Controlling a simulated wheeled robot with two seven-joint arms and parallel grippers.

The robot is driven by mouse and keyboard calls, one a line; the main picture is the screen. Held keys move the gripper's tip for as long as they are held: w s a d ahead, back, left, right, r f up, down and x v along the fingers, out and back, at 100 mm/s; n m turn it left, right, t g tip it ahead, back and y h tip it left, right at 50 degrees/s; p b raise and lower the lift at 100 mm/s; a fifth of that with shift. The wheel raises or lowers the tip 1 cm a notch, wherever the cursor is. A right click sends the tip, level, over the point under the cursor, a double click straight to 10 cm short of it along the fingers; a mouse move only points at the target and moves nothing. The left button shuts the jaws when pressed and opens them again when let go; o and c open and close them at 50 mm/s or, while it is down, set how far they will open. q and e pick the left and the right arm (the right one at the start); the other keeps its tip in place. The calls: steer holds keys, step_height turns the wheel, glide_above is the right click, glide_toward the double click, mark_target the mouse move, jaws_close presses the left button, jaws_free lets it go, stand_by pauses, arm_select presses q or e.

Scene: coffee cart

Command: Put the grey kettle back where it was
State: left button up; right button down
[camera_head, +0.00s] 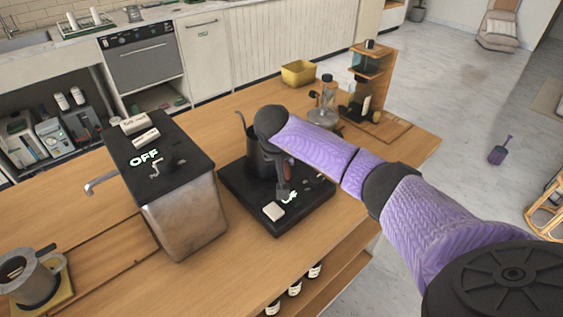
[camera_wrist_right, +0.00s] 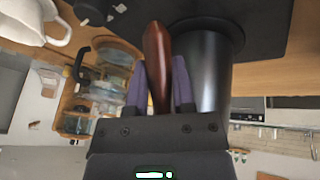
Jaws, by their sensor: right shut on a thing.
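The grey kettle (camera_head: 260,162), dark with a thin curved spout, is upright over the black square plate (camera_head: 310,207) on the wooden cart. I cannot tell whether its base touches the plate. My right arm partly covers it in the head view. My right gripper (camera_head: 284,188) is beside the kettle. In the right wrist view my right gripper (camera_wrist_right: 160,88) is shut on the kettle's brown handle (camera_wrist_right: 157,58), with the metallic kettle body (camera_wrist_right: 211,72) right beside the fingers. My left gripper is not in view.
A metal box machine (camera_head: 190,215) with a black top marked OFF stands left of the plate. A white block (camera_head: 273,211) lies on the plate's front corner. A glass vessel (camera_head: 325,105), yellow tray (camera_head: 298,72) and wooden shelf (camera_head: 382,75) are behind. A jug (camera_head: 33,280) is front left.

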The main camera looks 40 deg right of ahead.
steer(key=shift+r, duration=0.1)
steer(key=shift+c, duration=2.3)
jaws_free()
steer(key=shift+a+r, duration=0.1)
steer(key=shift+r, duration=0.15)
steer(key=p+v, duration=0.2)
steer(key=v, duration=0.9)
steer(key=shift+s+r+p, duration=0.15)
steer(key=shift+s+p, duration=0.05)
steer(key=shift+p, duration=0.2)
steer(key=shift+a, duration=0.1)
